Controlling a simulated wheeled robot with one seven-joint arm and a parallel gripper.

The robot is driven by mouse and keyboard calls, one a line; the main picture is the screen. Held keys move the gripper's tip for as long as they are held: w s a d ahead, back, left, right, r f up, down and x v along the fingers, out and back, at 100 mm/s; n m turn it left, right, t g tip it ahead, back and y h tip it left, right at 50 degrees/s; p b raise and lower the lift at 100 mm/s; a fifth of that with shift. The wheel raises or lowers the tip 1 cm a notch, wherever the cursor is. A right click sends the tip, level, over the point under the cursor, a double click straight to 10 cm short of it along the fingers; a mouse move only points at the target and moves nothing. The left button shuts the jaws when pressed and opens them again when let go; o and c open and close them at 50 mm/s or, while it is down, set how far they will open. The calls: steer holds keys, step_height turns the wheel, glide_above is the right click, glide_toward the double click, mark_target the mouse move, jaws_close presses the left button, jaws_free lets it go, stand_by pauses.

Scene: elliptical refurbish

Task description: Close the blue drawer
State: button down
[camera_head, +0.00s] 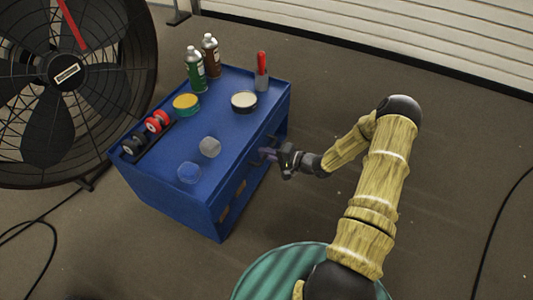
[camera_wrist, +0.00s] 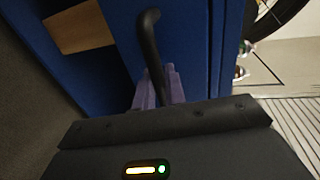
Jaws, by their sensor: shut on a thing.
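The blue drawer cabinet (camera_head: 205,195) stands on the floor left of centre in the head view. Its drawer front (camera_wrist: 180,45) fills the upper middle of the wrist view. A dark curved handle (camera_wrist: 148,40) stands out from that front. My gripper (camera_head: 270,153) is at the cabinet's right side in the head view. In the wrist view its purple-grey fingers (camera_wrist: 158,92) are shut on the handle's lower end. The fingers partly hide the handle. I cannot tell from these frames how far the drawer stands out.
Spray bottles (camera_head: 195,70), a red-handled tool (camera_head: 262,72), a yellow-topped tin (camera_head: 186,104) and a white-topped tin (camera_head: 244,101) stand on the cabinet. A large black fan (camera_head: 45,125) is at left. The floor right of my arm is mostly clear, with a cable (camera_head: 490,225).

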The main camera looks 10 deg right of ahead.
steer(key=c, duration=1.6)
jaws_free()
steer(key=shift+w+a, duration=0.1)
steer(key=shift+a, duration=0.15)
steer(key=shift+o, duration=0.2)
steer(key=shift+d, duration=0.1)
steer(key=shift+s+d+r+p, duration=0.2)
steer(key=shift+s+d+p, duration=0.15)
steer(key=shift+d, duration=0.05)
steer(key=p+v, duration=0.7)
steer(key=v, duration=0.9)
steer(key=shift+d, duration=0.15)
